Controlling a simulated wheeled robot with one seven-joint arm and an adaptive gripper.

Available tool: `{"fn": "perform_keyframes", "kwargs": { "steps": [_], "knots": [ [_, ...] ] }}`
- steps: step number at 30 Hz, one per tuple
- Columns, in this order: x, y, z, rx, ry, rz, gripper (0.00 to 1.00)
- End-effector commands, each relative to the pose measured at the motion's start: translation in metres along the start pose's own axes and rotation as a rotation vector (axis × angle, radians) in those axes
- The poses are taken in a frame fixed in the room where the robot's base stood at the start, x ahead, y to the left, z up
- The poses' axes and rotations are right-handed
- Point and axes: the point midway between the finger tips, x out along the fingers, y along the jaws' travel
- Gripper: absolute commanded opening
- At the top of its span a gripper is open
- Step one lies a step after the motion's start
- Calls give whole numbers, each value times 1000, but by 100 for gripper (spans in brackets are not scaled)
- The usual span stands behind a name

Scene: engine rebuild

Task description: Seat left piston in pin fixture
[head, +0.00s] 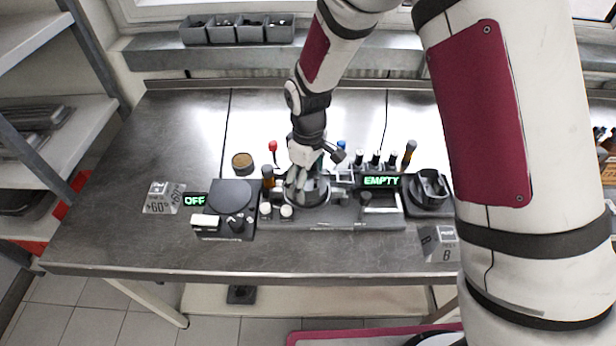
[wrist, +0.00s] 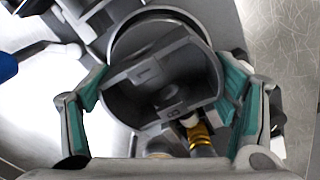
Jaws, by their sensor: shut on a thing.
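My gripper (head: 304,178) points down over the middle of the bench. In the wrist view its teal-padded fingers (wrist: 168,112) are shut on the left piston (wrist: 125,98), a grey hollow cylinder seen open end up, with markings inside. The piston is low at the grey fixture (head: 335,216); the head view shows it mostly covered by the fingers. I cannot tell whether it touches the bottom of its seat. A green display (head: 381,181) behind the fixture reads EMPTY.
A black heater unit (head: 229,195) with an OFF display (head: 195,200) stands left of the fixture. Another grey piston-like part (head: 432,186) sits on a dark stand at right. A brown-topped tin (head: 242,162) and several upright tools are behind. The bench's front strip is mostly clear.

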Motion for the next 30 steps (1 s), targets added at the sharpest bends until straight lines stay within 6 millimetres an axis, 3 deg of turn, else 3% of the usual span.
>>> {"fn": "perform_keyframes", "kwargs": {
  "steps": [30],
  "knots": [
    [11,0,0,0,1,0,36]
  ]
}}
